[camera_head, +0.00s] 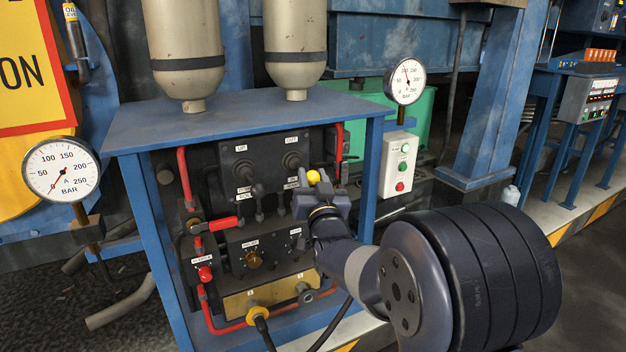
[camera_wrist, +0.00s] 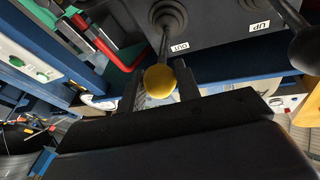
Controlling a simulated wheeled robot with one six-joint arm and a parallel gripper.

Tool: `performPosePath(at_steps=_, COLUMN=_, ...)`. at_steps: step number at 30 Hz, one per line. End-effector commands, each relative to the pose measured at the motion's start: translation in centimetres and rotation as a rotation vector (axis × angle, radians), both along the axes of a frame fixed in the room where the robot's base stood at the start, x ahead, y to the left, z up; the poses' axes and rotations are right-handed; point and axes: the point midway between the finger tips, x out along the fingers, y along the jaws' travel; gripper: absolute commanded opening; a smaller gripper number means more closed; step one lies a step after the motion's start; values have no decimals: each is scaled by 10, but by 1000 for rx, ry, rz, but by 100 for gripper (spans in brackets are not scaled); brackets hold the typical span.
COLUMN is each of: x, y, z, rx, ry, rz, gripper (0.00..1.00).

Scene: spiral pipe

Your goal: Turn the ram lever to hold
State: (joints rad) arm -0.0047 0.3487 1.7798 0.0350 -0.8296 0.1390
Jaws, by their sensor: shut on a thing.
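A lever with a yellow ball knob (camera_head: 313,177) stands out from the right side of a black control panel (camera_head: 240,160). My gripper (camera_head: 318,197) is shut on this yellow-knobbed lever, with the knob showing between the fingers. In the wrist view the yellow knob (camera_wrist: 161,81) sits between the two fingertips (camera_wrist: 157,88), and its rod runs up to a round boot under an OUT label (camera_wrist: 180,46). The small labels below the levers are too blurred or covered to read surely. My gripper hides part of the panel's right side.
A black-knobbed lever (camera_head: 257,190) stands to the left. A red-handled valve (camera_head: 224,223) and red pipes (camera_head: 186,178) lie further left. Blue frame posts (camera_head: 371,175) flank the panel. Gauges (camera_head: 62,170) (camera_head: 406,81) stand at both sides, and a white button box (camera_head: 398,163) stands right.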

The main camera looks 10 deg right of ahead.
Motion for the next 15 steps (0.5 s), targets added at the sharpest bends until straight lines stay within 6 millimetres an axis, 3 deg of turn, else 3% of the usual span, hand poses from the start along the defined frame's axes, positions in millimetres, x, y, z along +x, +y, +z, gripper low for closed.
performPosePath(at_steps=8, x=0, y=0, z=-3, rx=0, ry=7, rz=-1, gripper=52)
performPosePath(at_steps=15, x=-1, y=0, z=-2, rx=0, ry=5, rz=0, gripper=52)
